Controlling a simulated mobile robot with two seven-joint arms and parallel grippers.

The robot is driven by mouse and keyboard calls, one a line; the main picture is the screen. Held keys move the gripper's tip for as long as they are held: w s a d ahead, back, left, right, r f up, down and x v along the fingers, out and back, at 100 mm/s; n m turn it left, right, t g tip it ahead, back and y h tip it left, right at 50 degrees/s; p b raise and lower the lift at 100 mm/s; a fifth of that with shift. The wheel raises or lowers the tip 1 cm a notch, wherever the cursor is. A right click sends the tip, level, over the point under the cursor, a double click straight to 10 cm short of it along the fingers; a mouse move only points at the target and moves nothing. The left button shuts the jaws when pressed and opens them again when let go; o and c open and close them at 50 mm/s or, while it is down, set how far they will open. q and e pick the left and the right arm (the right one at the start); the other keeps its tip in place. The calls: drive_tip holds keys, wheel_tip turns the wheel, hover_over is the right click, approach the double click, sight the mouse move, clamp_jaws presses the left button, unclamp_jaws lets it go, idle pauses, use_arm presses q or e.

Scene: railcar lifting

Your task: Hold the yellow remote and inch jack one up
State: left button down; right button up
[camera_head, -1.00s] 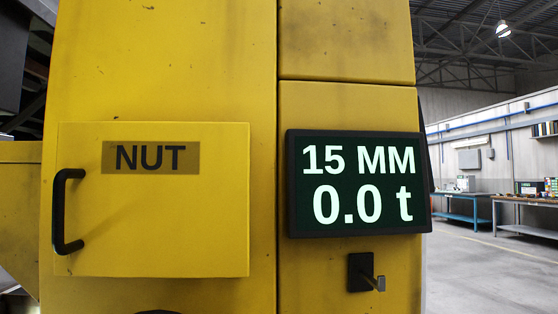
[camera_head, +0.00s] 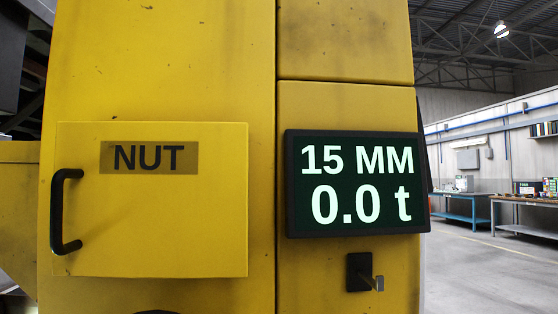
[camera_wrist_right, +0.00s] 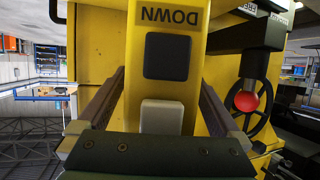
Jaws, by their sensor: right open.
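The yellow jack column (camera_head: 340,275) fills much of the head view. Its display (camera_head: 358,183) reads 15 MM and 0.0 t. In the right wrist view, the yellow remote (camera_wrist_right: 134,72) lies between the fingers of my right gripper (camera_wrist_right: 161,85). It shows an upside-down DOWN label, a dark button (camera_wrist_right: 167,56) and a pale button (camera_wrist_right: 161,117). The right gripper is open, with a finger on either side of the remote. Whether either finger touches it is unclear. Neither gripper shows in the head view.
A yellow door marked NUT (camera_head: 150,220) with a black handle (camera_head: 58,212) is closed on the column. A small hook (camera_head: 364,273) below the display is empty. Workbenches (camera_head: 465,205) stand far right beyond open floor.

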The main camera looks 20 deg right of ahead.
drive_tip(key=shift+s, duration=0.1)
drive_tip(key=v, duration=1.1)
drive_tip(key=shift+s+r, duration=0.15)
drive_tip(key=shift+s, duration=0.25)
drive_tip(key=shift+a, duration=0.15)
